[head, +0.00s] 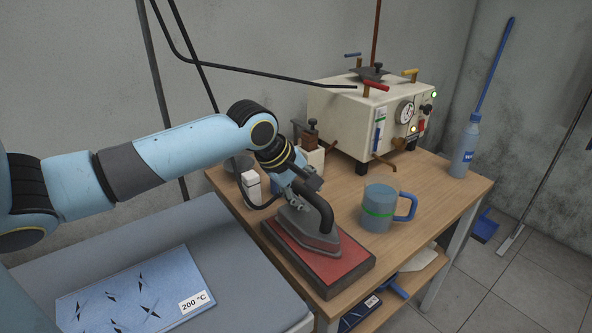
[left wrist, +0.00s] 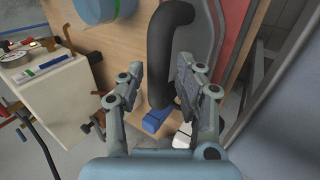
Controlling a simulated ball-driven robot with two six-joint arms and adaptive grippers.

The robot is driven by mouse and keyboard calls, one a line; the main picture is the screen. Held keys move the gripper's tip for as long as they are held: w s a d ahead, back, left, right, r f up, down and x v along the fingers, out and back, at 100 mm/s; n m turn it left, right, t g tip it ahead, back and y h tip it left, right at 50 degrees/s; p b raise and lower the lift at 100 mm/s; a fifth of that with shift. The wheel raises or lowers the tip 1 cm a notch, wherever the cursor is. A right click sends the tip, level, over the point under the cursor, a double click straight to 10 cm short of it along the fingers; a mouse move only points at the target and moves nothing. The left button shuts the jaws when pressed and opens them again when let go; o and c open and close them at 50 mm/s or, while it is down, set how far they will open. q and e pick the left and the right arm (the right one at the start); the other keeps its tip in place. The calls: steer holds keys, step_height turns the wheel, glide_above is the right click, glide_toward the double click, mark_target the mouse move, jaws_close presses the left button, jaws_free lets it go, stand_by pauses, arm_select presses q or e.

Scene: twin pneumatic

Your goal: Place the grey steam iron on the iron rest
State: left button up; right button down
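The grey steam iron (head: 308,234) sits flat on the iron rest (head: 343,281), a dark block with a red top, at the table's front left. Its black handle arches above the body. My left gripper (head: 303,192) is at the rear end of the handle. In the left wrist view, the two fingers of my left gripper (left wrist: 160,78) stand apart on either side of the black handle of the iron (left wrist: 163,50), with small gaps visible. Part of the red top of the iron rest (left wrist: 232,28) shows beyond the iron. My right gripper is not in view.
A blue-grey mug (head: 378,211) with a green band stands right of the iron. A cream machine (head: 340,117) stands behind, with a blue bottle (head: 466,147) at the right.

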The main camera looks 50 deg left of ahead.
arm_select(q)
steer(key=p+v, duration=0.1)
steer(key=v, duration=0.6)
steer(key=shift+r, duration=0.2)
steer(key=shift+s, duration=0.15)
steer(key=shift+f, duration=0.1)
